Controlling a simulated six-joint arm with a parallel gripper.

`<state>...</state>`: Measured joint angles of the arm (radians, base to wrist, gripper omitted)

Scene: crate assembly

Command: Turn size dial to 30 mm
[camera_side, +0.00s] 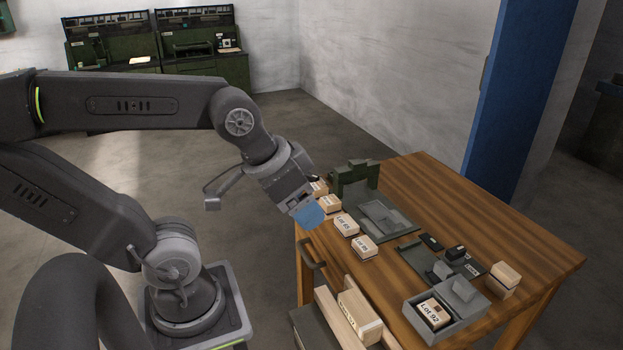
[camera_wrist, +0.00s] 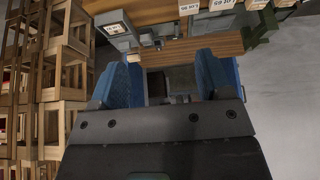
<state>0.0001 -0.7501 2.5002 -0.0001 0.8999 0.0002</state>
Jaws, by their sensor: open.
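My gripper (camera_side: 309,215) is above the left edge of the wooden table in the side view. In the wrist view its two blue fingers stand apart with nothing between them, so my gripper (camera_wrist: 168,78) is open and empty. I cannot make out a size dial or its marks in either view. A dark green device (camera_side: 354,178) stands at the table's far left corner with a grey plate in front of it. A green part (camera_wrist: 263,26) shows at the upper right of the wrist view.
The wooden table (camera_side: 440,190) holds several labelled blocks near its left edge. A grey tray (camera_side: 455,321) with a "Lot 92" block (camera_side: 430,313) is at the front. Small dark parts lie mid-table; its far right is clear. Stacked wooden crates (camera_wrist: 65,75) show in the wrist view.

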